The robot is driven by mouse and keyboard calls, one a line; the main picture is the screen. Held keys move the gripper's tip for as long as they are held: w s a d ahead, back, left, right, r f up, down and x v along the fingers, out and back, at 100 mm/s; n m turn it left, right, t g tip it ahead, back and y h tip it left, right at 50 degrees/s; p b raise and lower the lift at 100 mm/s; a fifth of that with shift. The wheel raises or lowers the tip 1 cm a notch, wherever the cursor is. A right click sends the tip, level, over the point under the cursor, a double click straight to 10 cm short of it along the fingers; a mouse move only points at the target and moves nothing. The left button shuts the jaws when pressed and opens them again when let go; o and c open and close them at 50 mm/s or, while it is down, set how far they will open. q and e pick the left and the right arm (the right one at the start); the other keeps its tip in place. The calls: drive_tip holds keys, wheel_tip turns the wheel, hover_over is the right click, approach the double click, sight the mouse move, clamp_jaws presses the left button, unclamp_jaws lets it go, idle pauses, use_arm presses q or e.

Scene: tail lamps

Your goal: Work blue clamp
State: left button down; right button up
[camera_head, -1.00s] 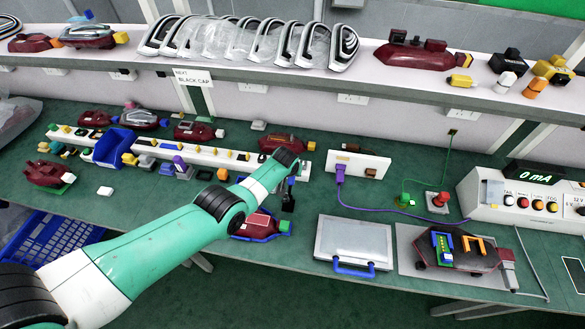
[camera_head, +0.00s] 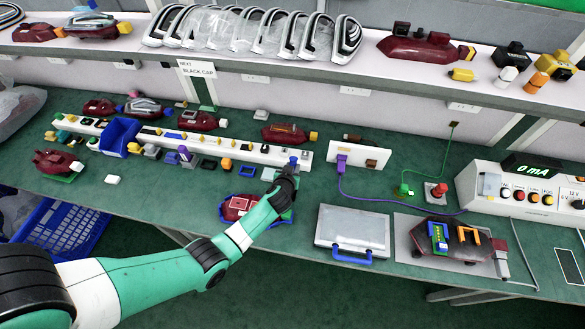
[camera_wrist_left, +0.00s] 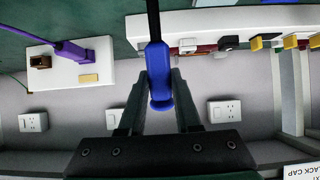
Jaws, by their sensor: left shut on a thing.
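My left gripper (camera_head: 291,166) is above the right end of the long white rail (camera_head: 225,148). In the left wrist view my left gripper (camera_wrist_left: 160,95) is shut on a blue handle-like piece (camera_wrist_left: 158,75), with a black rod or cord running from its far end. I cannot tell whether this is the clamp. A separate blue clamp-like piece (camera_head: 438,237) stands on a dark red lamp (camera_head: 460,247) on the grey mat at right, beside an orange one (camera_head: 467,235). My right gripper is not in view.
A white block with a purple plug (camera_head: 342,160) and a tester box (camera_head: 525,196) stand further right. Lamp covers (camera_head: 250,33) line the shelf.

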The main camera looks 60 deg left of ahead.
use_arm(q)
drive_tip(key=shift+f, duration=0.1)
drive_tip(key=c, duration=0.6)
unclamp_jaws()
drive_tip(key=shift+s+d+r, duration=0.1)
drive_tip(key=shift+r, duration=0.15)
drive_tip(key=p+v, duration=0.4)
drive_tip(key=v, duration=0.7)
drive_tip(key=shift+s+d, duration=0.1)
drive_tip(key=shift+c, duration=0.3)
